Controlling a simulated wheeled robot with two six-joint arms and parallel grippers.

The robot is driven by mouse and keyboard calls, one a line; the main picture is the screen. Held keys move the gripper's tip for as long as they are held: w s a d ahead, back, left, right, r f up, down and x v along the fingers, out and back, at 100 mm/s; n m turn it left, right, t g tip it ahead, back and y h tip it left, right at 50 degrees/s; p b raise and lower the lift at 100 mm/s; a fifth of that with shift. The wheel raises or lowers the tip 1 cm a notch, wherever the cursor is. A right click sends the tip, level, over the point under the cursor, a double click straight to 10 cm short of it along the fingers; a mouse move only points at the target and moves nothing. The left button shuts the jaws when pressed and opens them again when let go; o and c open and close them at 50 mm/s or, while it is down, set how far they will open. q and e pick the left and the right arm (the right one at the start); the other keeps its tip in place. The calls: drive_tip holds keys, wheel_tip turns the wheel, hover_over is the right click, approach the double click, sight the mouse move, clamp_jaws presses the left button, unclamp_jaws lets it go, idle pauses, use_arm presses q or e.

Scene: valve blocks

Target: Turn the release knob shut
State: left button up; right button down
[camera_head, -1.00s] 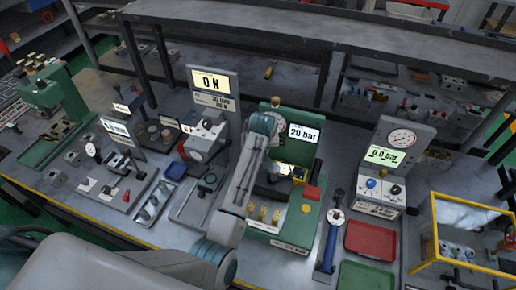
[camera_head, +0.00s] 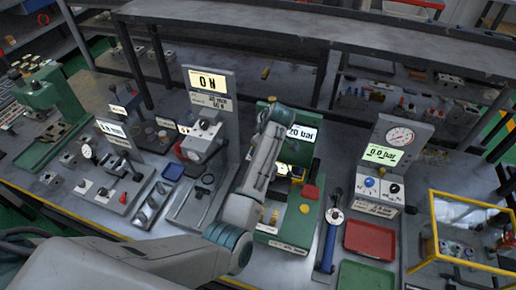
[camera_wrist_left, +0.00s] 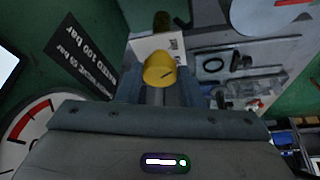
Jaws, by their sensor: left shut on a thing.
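The green test stand (camera_head: 300,213) with a "20 bar" display (camera_head: 302,133) stands in the middle of the bench. My left arm reaches over its left side, and my wrist hides the fingers in the head view. In the left wrist view a yellow knob (camera_wrist_left: 159,67) with a dark mark on its face sits between the fingers of my left gripper (camera_wrist_left: 160,88), which is shut on it. A black label with pressure ratings (camera_wrist_left: 85,58) and part of a gauge with a red arc (camera_wrist_left: 30,125) are beside it. My right gripper is not in view.
A red tray (camera_head: 369,240) and a green tray (camera_head: 366,275) lie right of the stand, past a blue-handled tool (camera_head: 329,245). A gauge unit reading "0.0 bar" (camera_head: 380,154) and a yellow-framed box (camera_head: 470,195) stand further right. A "0 N" stand (camera_head: 208,82) is at left.

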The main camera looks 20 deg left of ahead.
use_arm(q)
drive_tip(key=shift+w+r+n, duration=0.1)
drive_tip(key=shift+n, duration=0.3)
drive_tip(key=o, duration=0.9)
drive_tip(key=shift+o, duration=0.3)
